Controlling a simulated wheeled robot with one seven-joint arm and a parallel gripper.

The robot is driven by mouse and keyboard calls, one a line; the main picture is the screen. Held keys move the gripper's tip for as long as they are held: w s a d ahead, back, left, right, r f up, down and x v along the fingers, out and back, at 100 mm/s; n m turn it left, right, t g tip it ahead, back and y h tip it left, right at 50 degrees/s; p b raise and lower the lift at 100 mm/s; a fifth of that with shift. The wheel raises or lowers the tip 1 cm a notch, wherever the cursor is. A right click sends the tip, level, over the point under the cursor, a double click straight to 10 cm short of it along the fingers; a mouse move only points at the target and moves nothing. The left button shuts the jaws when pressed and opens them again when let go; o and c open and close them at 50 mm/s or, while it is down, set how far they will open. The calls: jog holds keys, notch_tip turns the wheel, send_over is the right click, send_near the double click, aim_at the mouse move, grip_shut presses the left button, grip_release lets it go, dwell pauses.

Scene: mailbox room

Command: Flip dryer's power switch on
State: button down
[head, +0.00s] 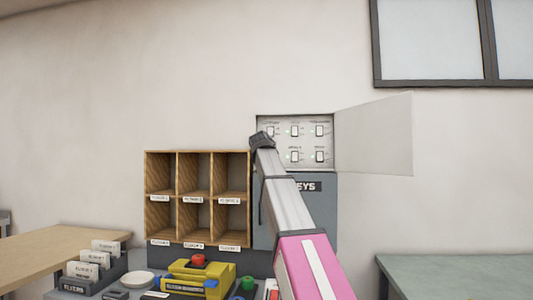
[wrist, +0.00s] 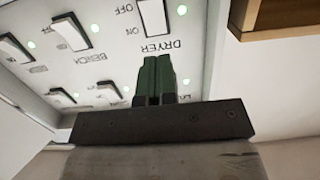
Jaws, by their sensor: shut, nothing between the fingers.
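The open switch panel (head: 283,118) is on the wall, with two rows of white rocker switches. In the wrist view, which is upside down, the dryer switch (wrist: 154,14) is at the top edge, partly cut off, beside its DRYER label (wrist: 162,47). ON is marked at the label end and OFF at the far end. A green light (wrist: 182,10) glows beside it; which way the rocker is tipped I cannot tell. My gripper (wrist: 155,62) is shut and empty, its green fingers pointing at the panel near the label. In the head view my gripper (head: 261,139) hides the lower-left switch.
The panel door (head: 375,135) stands open to the right. Wooden pigeonholes (head: 177,197) stand close at the left, and a grey cabinet (head: 325,215) is below.

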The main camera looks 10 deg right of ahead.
jog(key=f+v, duration=0.1)
jog(key=v, duration=0.7)
jog(key=shift+s+r, duration=0.3)
jog(key=shift+r, duration=0.1)
jog(key=shift+d, duration=0.1)
